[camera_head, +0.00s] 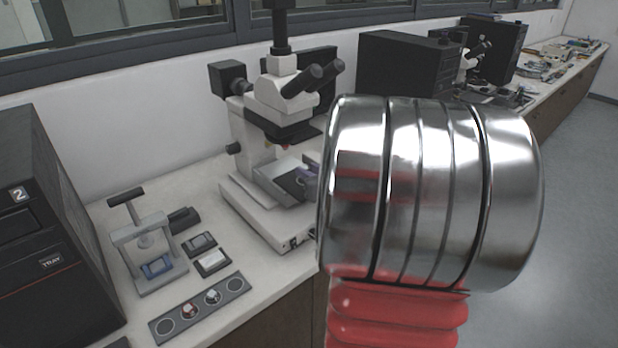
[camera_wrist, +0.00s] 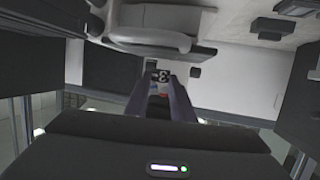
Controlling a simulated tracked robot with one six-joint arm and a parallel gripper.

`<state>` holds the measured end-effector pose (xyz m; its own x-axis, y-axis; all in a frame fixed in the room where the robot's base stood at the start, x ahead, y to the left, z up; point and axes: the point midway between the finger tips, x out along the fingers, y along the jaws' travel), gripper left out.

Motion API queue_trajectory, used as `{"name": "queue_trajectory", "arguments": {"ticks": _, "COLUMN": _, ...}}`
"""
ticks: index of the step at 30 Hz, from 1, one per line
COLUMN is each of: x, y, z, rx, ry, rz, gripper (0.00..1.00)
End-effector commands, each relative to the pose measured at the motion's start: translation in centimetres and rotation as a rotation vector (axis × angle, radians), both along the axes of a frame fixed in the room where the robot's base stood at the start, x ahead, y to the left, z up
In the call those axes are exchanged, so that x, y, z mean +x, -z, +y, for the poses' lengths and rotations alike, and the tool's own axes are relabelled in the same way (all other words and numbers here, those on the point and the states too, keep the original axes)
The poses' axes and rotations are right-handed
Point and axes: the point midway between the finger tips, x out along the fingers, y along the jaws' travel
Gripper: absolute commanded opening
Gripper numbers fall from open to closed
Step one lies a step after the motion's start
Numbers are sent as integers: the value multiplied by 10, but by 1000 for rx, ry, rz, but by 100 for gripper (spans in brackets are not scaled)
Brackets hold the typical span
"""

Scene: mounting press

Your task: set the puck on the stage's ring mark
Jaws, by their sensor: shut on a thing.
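My gripper (camera_wrist: 162,90) shows in the wrist view with its two blue-grey fingers shut on the puck (camera_wrist: 162,76). The puck has a dark face with a white 3 and a little red below it. In the head view the microscope's grey stage (camera_head: 277,180) lies under the objectives. A small purplish part, perhaps my fingertips, shows at the stage's right edge, beside my arm. My arm hides most of my gripper and the puck there. I cannot make out the ring mark, or whether the puck touches the stage.
The microscope (camera_head: 283,85) has eyepieces overhanging the stage area. At the left stand a small press (camera_head: 148,245) with a blue item, two small boxes (camera_head: 206,252) and a rack (camera_head: 187,322) with two pucks. A black case (camera_head: 45,235) borders the left.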

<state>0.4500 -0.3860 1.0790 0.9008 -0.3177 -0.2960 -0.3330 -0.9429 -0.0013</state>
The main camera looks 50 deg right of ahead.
Motion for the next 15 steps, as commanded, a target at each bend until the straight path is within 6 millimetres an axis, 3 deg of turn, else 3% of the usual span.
{"name": "queue_trajectory", "arguments": {"ticks": 5, "x": 0, "y": 18, "z": 0, "rx": 1, "ry": 0, "rz": 1, "gripper": 1}}
{"name": "queue_trajectory", "arguments": {"ticks": 15, "x": 0, "y": 20, "z": 0, "rx": 0, "ry": 0, "rz": 0, "gripper": 1}}
